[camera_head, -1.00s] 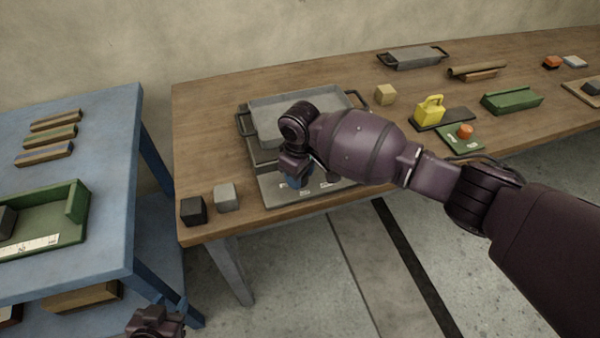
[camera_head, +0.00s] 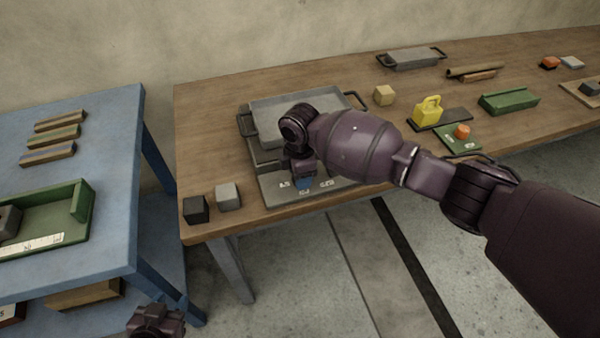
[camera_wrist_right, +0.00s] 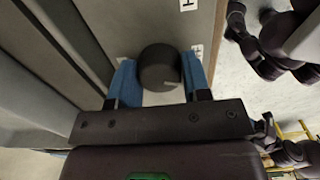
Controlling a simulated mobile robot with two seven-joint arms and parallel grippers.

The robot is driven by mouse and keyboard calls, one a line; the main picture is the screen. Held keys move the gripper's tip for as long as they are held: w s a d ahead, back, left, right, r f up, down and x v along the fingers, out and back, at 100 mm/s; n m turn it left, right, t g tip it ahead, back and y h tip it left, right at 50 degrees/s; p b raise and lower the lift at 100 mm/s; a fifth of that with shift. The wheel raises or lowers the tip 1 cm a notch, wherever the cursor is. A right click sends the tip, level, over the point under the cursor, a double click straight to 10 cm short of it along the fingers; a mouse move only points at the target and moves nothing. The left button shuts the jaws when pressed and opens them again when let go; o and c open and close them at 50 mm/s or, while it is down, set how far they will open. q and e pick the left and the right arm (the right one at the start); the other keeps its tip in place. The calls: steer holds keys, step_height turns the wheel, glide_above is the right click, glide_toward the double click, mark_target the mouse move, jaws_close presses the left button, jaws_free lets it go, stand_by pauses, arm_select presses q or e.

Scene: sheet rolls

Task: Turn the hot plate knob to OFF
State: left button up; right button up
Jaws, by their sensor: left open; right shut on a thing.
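The hot plate's grey front panel (camera_head: 270,192) is at the left end of the wooden table, with small white labels. In the right wrist view its dark round knob (camera_wrist_right: 160,65) sits between the two blue fingers of my right gripper (camera_wrist_right: 158,85), which is shut on it. A short pale mark shows on the knob's edge. One label reads "H"; the other is too small to read. In the head view the right gripper (camera_head: 304,184) hides the knob. My left gripper (camera_head: 155,322) is open and empty at the bottom, low beside the blue table.
A grey pan (camera_head: 285,108) with handles rests on the hot plate. A black block (camera_head: 196,209) and a grey block (camera_head: 228,196) stand left of it. A yellow weight (camera_head: 428,112) and a green tray (camera_head: 510,101) are farther right. A blue table (camera_head: 105,235) stands at left.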

steer(key=n, duration=0.3)
steer(key=shift+n, duration=0.7)
steer(key=o, duration=0.9)
